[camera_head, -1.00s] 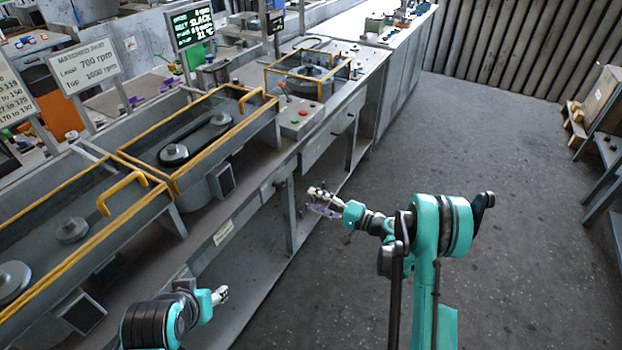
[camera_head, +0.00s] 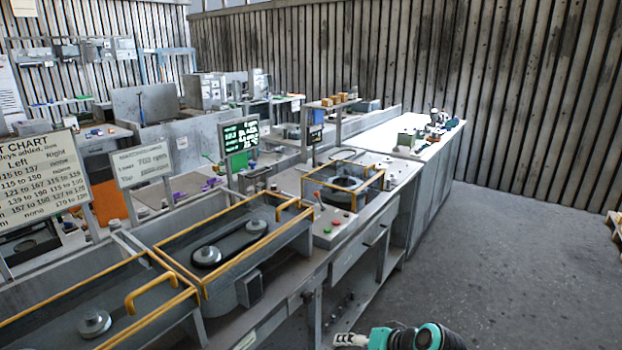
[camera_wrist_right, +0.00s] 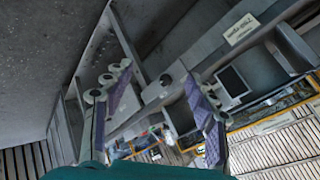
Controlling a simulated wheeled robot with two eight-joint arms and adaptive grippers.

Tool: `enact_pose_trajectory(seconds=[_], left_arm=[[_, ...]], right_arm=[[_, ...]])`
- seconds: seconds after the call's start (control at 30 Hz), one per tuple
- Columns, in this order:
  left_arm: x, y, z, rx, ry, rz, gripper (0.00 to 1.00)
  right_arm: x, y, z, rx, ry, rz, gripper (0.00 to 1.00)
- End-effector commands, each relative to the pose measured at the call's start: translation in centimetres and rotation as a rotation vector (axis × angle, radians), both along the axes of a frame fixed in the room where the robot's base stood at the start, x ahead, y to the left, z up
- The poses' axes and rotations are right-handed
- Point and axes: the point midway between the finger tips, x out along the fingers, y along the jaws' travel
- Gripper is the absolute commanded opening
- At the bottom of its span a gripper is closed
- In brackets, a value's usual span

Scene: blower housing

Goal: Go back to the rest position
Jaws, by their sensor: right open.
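My right gripper shows at the bottom edge of the head view (camera_head: 347,341), with part of its teal arm beside it; the rest of the arm is cut off. In the right wrist view, the right gripper (camera_wrist_right: 157,78) is open, its two fingers with purple pads well apart. Nothing is between the fingers. In the head view it appears in front of the bench, near its open lower shelf. My left gripper and arm are not in view.
A long grey bench runs along the left with yellow-framed housings (camera_head: 205,283), a control box with buttons (camera_head: 333,228) and a green-text display (camera_head: 240,136). Sign boards (camera_head: 143,166) stand at left.

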Motion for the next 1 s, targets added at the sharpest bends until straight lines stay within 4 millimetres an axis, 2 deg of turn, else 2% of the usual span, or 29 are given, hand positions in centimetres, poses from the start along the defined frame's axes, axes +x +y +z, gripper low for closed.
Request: enact_pose_trajectory(seconds=[0.03,0.2,0.3,0.4,0.6,1.0], left_arm=[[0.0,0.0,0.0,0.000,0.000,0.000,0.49],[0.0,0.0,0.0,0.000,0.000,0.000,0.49],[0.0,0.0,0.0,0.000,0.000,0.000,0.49],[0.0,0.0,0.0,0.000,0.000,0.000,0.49],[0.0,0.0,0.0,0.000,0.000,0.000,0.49],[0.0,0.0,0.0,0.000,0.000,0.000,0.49]], right_arm=[[-2.2,-0.5,0.2,-0.063,-0.001,0.004,0.57],[-8.4,-3.1,0.1,-0.282,-0.012,0.010,0.57],[-11.3,-4.8,-0.3,-0.396,-0.024,0.015,0.57],[-13.4,-6.1,-0.6,-0.484,-0.035,0.020,0.57],[-15.2,-7.5,-1.0,-0.569,-0.047,0.024,0.57],[-15.3,-7.6,-1.0,-0.574,-0.048,0.024,0.57]])
